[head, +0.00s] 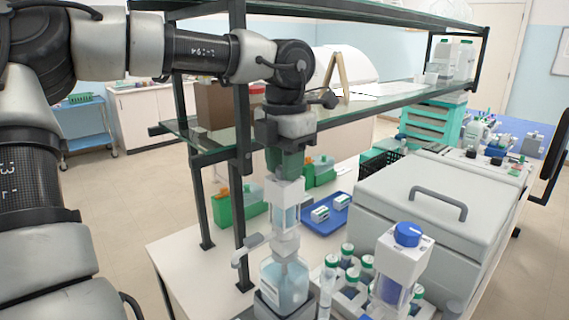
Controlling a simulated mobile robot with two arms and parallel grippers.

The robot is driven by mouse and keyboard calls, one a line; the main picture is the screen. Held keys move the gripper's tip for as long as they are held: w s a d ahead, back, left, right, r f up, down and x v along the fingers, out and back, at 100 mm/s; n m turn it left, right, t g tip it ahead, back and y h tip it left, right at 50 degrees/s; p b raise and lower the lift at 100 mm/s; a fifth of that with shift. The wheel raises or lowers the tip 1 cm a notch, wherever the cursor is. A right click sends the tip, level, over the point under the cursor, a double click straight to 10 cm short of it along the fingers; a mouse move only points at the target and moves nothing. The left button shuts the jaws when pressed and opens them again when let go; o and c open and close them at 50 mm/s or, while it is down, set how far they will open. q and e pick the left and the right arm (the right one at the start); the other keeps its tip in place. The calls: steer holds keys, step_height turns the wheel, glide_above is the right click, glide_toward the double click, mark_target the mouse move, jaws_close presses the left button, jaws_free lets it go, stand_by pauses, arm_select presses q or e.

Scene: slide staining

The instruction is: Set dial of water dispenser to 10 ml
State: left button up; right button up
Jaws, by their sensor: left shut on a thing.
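The water dispenser (284,205) stands upright, a white pump head with a clear window on a bottle (285,284) of pale blue liquid. A spout sticks out to its left. My left gripper (286,164) comes down from above and is shut on the dial at the top of the dispenser. The dial is mostly hidden by the gripper, and its setting cannot be read. A second dispenser (403,257) with a blue dial (407,234) stands to the right. My right gripper is not in view.
A glass shelf (385,102) on dark posts (241,190) runs close behind my left arm. Green-capped bottles (347,252) stand right of the dispenser. A large grey lidded box (425,184) and a blue tray (325,222) lie behind. Bare table shows at the left.

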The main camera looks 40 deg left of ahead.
arm_select(q)
steer(key=o, duration=0.9)
steer(key=shift+r, duration=0.1)
step_height(320, 180, up, 11)
steer(key=shift+f, duration=0.15)
